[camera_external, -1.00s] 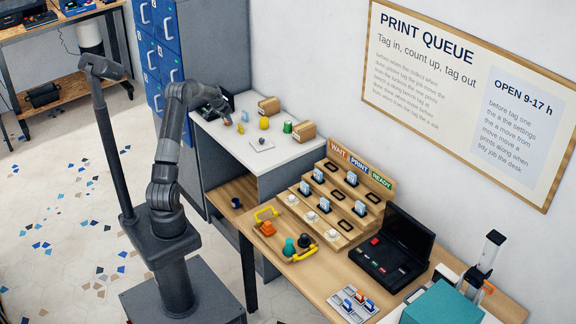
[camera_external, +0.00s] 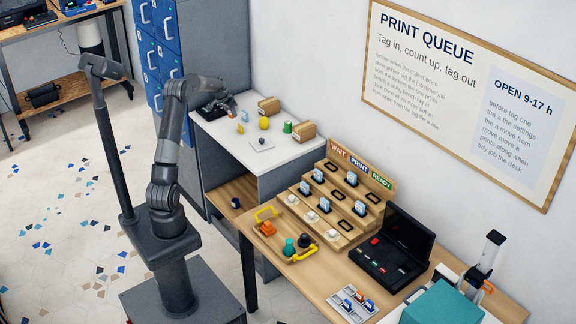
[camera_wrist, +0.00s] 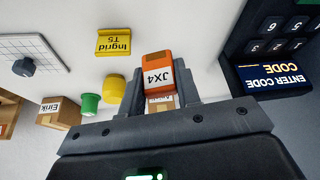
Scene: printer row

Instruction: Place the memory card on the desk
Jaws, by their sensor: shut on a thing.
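The orange memory card (camera_wrist: 158,62), with a white label reading JX4, is between the two fingers of my gripper (camera_wrist: 157,88) in the wrist view. My gripper is shut on it. In the external view my gripper (camera_external: 229,101) is over the back of the white counter, beside a black device; the card is too small or hidden to make out there. The wooden desk (camera_external: 327,274) stands at the front right, apart from my gripper.
The desk holds a stepped rack (camera_external: 345,224), an open black case (camera_external: 398,240) and yellow-handled items.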

